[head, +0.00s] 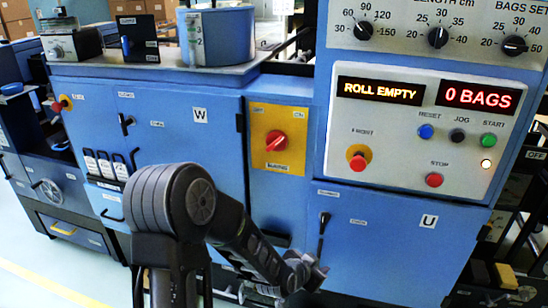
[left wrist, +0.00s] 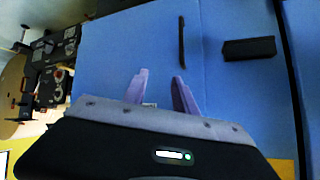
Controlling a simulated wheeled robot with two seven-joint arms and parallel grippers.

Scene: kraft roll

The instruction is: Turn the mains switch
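The mains switch (head: 277,141) is a red rotary knob on a yellow plate (head: 287,166) on the blue cabinet front. Small labels sit at the plate's upper corners; the knob's exact setting is too small to tell. My left gripper (head: 320,272) is well below the switch and a little to its right, in front of the lower cabinet panels, apart from the switch. In the left wrist view its two fingers (left wrist: 160,76) are spread with nothing between them. A yellow edge (left wrist: 284,168) shows at that view's lower right; the knob is not visible there. My right gripper is not in view.
A black lever handle (head: 323,224) stands out from door U, near my left gripper; it seems to show in the wrist view (left wrist: 182,42). A control panel (head: 400,150) with a red mushroom button (head: 358,158) is right of the switch. Space before the yellow plate is clear.

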